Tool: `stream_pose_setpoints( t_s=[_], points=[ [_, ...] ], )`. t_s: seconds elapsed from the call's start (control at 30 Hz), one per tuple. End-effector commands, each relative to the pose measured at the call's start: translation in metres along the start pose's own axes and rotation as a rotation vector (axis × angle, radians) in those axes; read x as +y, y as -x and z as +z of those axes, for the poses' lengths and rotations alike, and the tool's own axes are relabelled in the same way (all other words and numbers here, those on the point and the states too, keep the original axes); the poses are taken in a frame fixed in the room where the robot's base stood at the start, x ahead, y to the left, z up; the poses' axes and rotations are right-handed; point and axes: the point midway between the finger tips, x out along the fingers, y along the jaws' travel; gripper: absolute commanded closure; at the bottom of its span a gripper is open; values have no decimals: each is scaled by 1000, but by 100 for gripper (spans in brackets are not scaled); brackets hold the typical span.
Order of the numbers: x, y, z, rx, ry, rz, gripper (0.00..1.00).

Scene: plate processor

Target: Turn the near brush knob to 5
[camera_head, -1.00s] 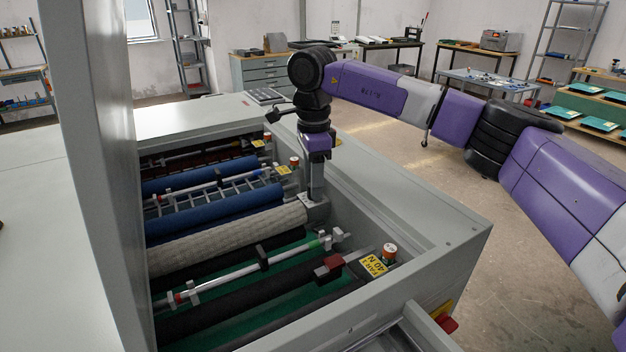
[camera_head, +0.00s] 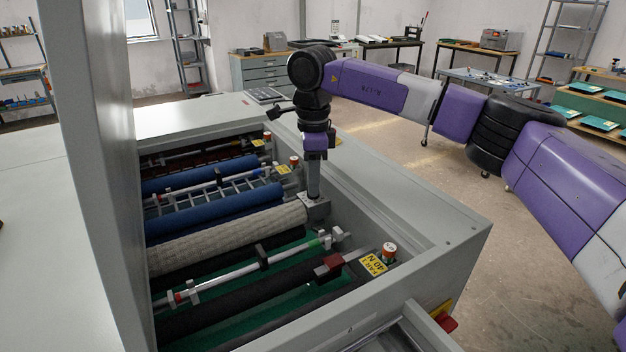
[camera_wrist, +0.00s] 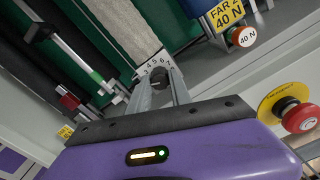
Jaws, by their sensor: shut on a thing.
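The dark round knob (camera_wrist: 157,76) sits on a pale dial plate (camera_wrist: 152,65) printed with numbers; 4, 5, 6 and 7 seem readable around its far side. My gripper (camera_wrist: 160,88) has its two fingers on either side of the knob and is shut on it. The exact setting of the knob is too small to read. In the head view my gripper (camera_head: 315,198) points straight down at the right end of the cream textured brush roller (camera_head: 230,238), and it hides the knob there.
Blue rollers (camera_head: 215,206) lie behind, and a metal bar with clamps (camera_head: 245,265) lies in front. A red-topped knob (camera_head: 389,249) stands by a yellow label (camera_head: 375,265). The machine's side wall (camera_head: 400,200) runs close on the right. A red stop button (camera_wrist: 299,117) shows in the wrist view.

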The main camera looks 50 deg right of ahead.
Motion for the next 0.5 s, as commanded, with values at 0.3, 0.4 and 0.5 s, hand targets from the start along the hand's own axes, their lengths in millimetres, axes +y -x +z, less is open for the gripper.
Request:
stream_pose_setpoints(
  t_s=[0.3, 0.4, 0.5],
  points=[
    [0, 1, -1, 2, -286, -2, 100],
    [0, 1, -1, 2, -381, -1, 100],
    [0, 1, -1, 2, -476, -2, 100]
  ],
)
